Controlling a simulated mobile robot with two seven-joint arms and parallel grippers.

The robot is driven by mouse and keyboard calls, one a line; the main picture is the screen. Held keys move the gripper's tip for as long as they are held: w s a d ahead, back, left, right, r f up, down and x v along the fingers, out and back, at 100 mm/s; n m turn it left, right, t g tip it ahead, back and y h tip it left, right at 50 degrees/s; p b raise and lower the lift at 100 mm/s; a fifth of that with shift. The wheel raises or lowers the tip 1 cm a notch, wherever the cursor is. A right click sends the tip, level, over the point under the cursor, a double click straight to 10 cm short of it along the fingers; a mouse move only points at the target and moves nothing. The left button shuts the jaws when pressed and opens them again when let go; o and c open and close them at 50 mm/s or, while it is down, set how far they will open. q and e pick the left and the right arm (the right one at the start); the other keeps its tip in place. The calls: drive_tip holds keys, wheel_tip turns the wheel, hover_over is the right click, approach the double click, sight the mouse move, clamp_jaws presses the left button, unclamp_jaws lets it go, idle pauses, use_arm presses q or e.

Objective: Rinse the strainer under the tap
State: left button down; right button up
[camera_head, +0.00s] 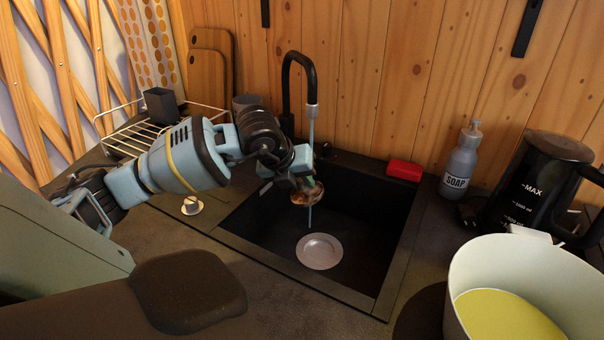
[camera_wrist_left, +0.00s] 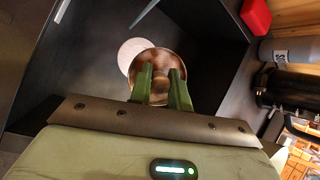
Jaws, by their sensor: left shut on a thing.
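The strainer (camera_head: 309,196) is a small copper-brown round bowl held over the dark sink (camera_head: 262,222). My left gripper (camera_head: 303,184) is shut on it. In the left wrist view the strainer (camera_wrist_left: 158,58) shows as a bowl at the green fingers (camera_wrist_left: 161,82). The black tap (camera_head: 287,85) arches over the sink, and a thin bluish stream (camera_head: 311,128) runs down from its spout. The stream meets the strainer's area, and a thin streak shows below it. The gripper partly hides the strainer. My right gripper is not in view.
A pale round disc (camera_head: 319,251) lies at the sink bottom. A red sponge (camera_head: 404,170), soap bottle (camera_head: 460,162) and black kettle (camera_head: 538,185) stand right of the sink. A white pot (camera_head: 470,262) with yellow contents is front right. A wire rack (camera_head: 135,137) is back left.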

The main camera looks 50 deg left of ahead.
use_arm(q)
drive_tip(key=w+a+f+b, duration=0.2)
drive_tip(key=w+a+f, duration=0.1)
drive_tip(key=w+a, duration=0.4)
drive_tip(key=shift+w+f, duration=0.4)
drive_tip(key=shift+w, duration=0.35)
drive_tip(key=shift+a, duration=0.1)
drive_tip(key=shift+s+a, duration=0.2)
drive_tip(key=shift+a, duration=0.35)
idle(0.7)
drive_tip(key=shift+w+d, duration=0.2)
drive_tip(key=shift+d, duration=0.35)
drive_tip(key=shift+s+a, duration=0.2)
drive_tip(key=shift+a, duration=0.4)
idle(0.5)
drive_tip(key=shift+w+d+p, duration=0.2)
drive_tip(key=shift+d+p, duration=0.1)
drive_tip(key=shift+d, duration=0.3)
idle(0.4)
drive_tip(key=shift+s+a, duration=0.2)
drive_tip(key=shift+a, duration=0.4)
idle(0.4)
